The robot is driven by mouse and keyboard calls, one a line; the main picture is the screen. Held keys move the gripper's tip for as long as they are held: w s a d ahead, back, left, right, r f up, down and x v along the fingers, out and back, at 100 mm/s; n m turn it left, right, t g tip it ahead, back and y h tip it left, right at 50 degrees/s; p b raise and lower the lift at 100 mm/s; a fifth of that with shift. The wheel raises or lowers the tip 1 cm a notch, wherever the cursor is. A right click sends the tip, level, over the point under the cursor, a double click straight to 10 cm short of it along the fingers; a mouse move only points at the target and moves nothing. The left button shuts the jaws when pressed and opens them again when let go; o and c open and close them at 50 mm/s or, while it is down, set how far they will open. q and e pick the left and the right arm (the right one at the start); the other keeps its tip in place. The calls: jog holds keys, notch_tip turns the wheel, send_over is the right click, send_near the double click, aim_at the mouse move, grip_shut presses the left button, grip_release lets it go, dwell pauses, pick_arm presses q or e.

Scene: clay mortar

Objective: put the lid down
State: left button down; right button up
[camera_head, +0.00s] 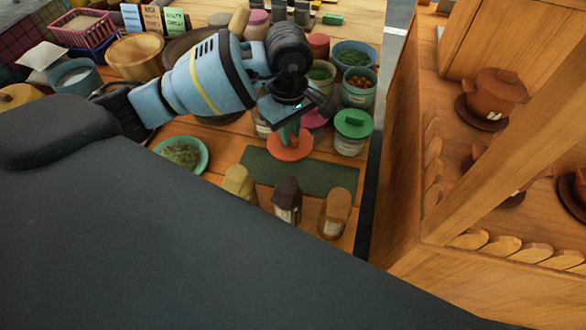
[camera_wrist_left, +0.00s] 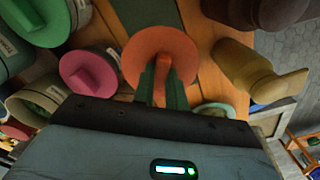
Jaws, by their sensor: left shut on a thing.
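My left gripper (camera_head: 290,132) points down with its green fingers shut on the knob of a round orange-red lid (camera_head: 289,151). In the left wrist view the lid (camera_wrist_left: 150,48) is a flat disc, with the fingers (camera_wrist_left: 162,84) on either side of its knob. In the head view the lid overlaps the far edge of a dark green mat (camera_head: 310,178). I cannot tell whether it touches the mat or hangs just above it. My right gripper is not in view.
A green-lidded jar (camera_head: 352,123) and a pink lid (camera_head: 316,119) stand close by. An open jar (camera_head: 357,90) is behind. Yellow (camera_head: 239,182), dark (camera_head: 287,198) and brown (camera_head: 335,210) containers line the mat's near side. A plate of herbs (camera_head: 182,154) is left. The mat's right part is clear.

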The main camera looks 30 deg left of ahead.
pick_arm(q)
jog(key=shift+w+d+m, duration=0.25)
jog(key=shift+d+m, duration=0.45)
jog(key=shift+d+f, duration=0.15)
jog(key=shift+f, duration=0.05)
jog(key=shift+f+p, duration=0.3)
jog(key=shift+f, duration=4.75)
jog(key=shift+f, duration=0.2)
jog(key=c, duration=1.4)
grip_release()
jog(key=shift+c, duration=0.2)
jog(key=shift+r, duration=0.1)
